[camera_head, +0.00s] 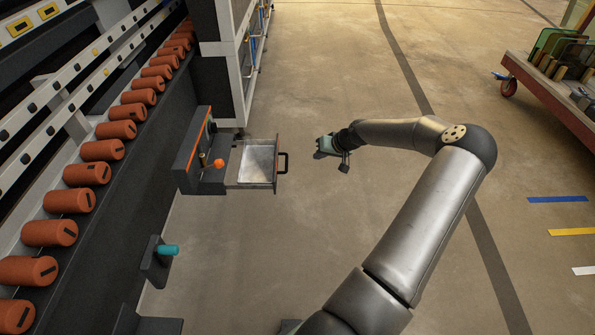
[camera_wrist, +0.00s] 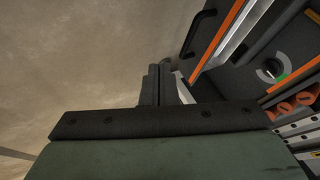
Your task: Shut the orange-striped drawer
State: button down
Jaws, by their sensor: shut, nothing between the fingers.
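The drawer (camera_head: 246,184) stands pulled out to the right of its dark housing, with a pale metal inside showing. Its black handle (camera_head: 284,163) is on the right end. In the wrist view the handle (camera_wrist: 197,34) is at the upper right, beside an orange stripe (camera_wrist: 219,35). My gripper (camera_head: 318,148) is to the right of the handle, with a gap of bare floor between them in the picture. Its fingers (camera_wrist: 156,84) are together and empty, and it does not appear to touch the drawer.
The housing (camera_head: 193,140) has an orange edge, and an orange knob (camera_head: 219,163) is beside the drawer. A teal knob (camera_head: 168,250) is lower down. Orange rollers (camera_head: 102,150) line the machine on the left. A red cart (camera_head: 545,90) is at the far right. Floor between is clear.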

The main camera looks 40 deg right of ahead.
jog(key=w+a+f+b, duration=0.4)
jog(key=w+f+b, duration=0.1)
jog(key=w+f, duration=0.2)
jog(key=shift+w, duration=0.75)
jog(key=shift+a, duration=0.1)
